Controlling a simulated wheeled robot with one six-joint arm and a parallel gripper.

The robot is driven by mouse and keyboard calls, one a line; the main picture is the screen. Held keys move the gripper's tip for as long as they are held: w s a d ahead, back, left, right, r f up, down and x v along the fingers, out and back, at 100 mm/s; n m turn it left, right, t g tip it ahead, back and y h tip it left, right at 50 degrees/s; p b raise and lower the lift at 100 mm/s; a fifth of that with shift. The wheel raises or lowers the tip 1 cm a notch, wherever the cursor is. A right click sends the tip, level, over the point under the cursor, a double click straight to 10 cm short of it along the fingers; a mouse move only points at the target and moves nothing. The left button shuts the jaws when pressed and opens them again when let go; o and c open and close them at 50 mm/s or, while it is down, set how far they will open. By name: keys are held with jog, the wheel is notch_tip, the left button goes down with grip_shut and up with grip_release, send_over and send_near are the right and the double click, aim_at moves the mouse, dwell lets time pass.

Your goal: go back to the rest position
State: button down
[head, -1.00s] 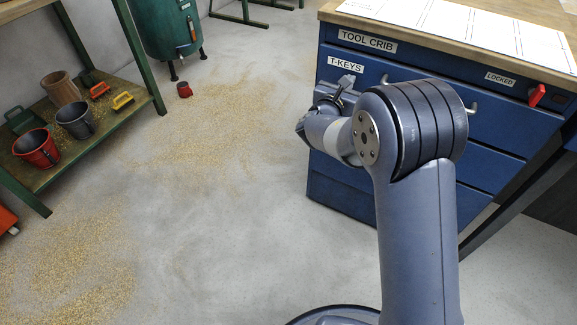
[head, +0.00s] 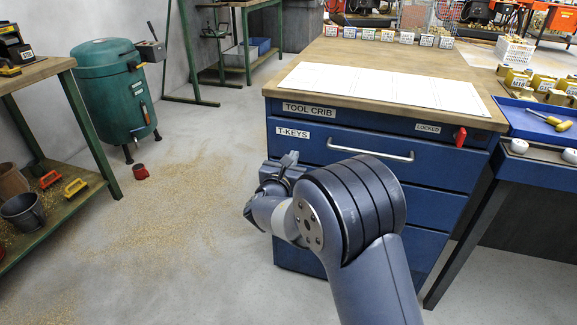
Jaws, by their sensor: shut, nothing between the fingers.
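My gripper (head: 287,163) shows small and partly hidden beyond my own wrist and the rounded arm joint. It is shut and I see nothing held in it. It is in front of the blue tool cabinet (head: 340,188), near the left end of the T-KEYS drawer. I cannot tell whether it touches the drawer front. My arm is bent, with its big joint in front of the cabinet's middle.
The cabinet's wooden top holds a white marked sheet (head: 385,88). A blue tray (head: 525,118) with brass pieces is at right. A green tank (head: 112,95) and a green-framed shelf (head: 85,130) stand at left.

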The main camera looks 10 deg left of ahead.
jog(key=s+p, duration=0.1)
jog(key=s, duration=0.7)
jog(key=shift+s+a, duration=0.3)
jog(key=shift+a, duration=0.15)
jog(key=shift+f, duration=0.1)
